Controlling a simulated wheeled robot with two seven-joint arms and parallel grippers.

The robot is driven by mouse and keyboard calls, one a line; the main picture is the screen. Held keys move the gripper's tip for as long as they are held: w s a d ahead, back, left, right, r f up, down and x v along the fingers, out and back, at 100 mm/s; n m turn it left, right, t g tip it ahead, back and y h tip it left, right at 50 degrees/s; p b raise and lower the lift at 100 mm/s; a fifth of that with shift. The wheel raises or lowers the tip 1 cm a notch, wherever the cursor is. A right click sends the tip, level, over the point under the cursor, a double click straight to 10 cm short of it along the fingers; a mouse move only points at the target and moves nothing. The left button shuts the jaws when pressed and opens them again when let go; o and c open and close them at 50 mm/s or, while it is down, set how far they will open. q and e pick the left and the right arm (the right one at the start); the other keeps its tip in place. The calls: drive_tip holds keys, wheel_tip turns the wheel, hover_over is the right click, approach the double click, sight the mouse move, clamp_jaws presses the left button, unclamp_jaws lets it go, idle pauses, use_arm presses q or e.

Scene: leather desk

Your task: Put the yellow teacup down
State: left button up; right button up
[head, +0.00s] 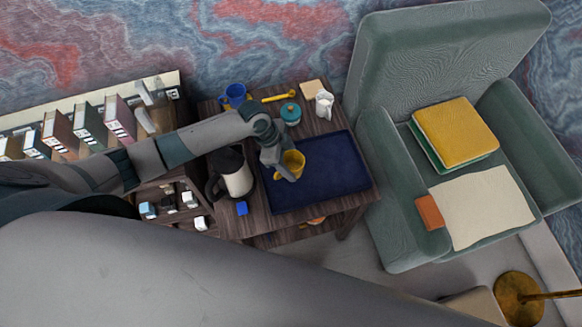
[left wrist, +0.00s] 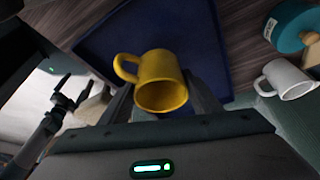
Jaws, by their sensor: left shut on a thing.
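The yellow teacup (head: 293,163) is over the left part of the dark blue tray (head: 335,180) on the wooden side table. My left gripper (head: 281,170) is shut on it from above. In the left wrist view the yellow teacup (left wrist: 162,82) sits between the two fingers (left wrist: 160,100), its mouth towards the camera and its handle to the left. The dark blue tray (left wrist: 120,38) lies behind it; whether the cup touches it I cannot tell. What looks like my right gripper (left wrist: 72,86) shows at the left of that view, fingers apart and empty.
A dark-topped white jug (head: 235,177) and a small blue cube (head: 242,208) stand left of the tray. Behind it are a blue mug (head: 235,95), a teal pot (head: 290,113) and a white creamer (head: 324,104). The tray's right part is clear. A green armchair (head: 385,170) stands right.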

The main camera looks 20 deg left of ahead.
sight(291, 169)
use_arm(q)
wheel_tip(291, 169, down, 3)
drive_tip(key=shift+f+p, duration=0.15)
drive_tip(key=shift+p, duration=0.35)
drive_tip(key=shift+f, duration=0.3)
drive_tip(key=shift+f, duration=0.15)
drive_tip(key=o, duration=1.2)
drive_tip(key=shift+r, duration=0.2)
drive_tip(key=shift+a+r+p, duration=0.2)
drive_tip(key=shift+r+p, duration=0.3)
drive_tip(key=p+v, duration=0.8)
drive_tip(key=v, duration=0.3)
drive_tip(key=shift+s+d, duration=0.1)
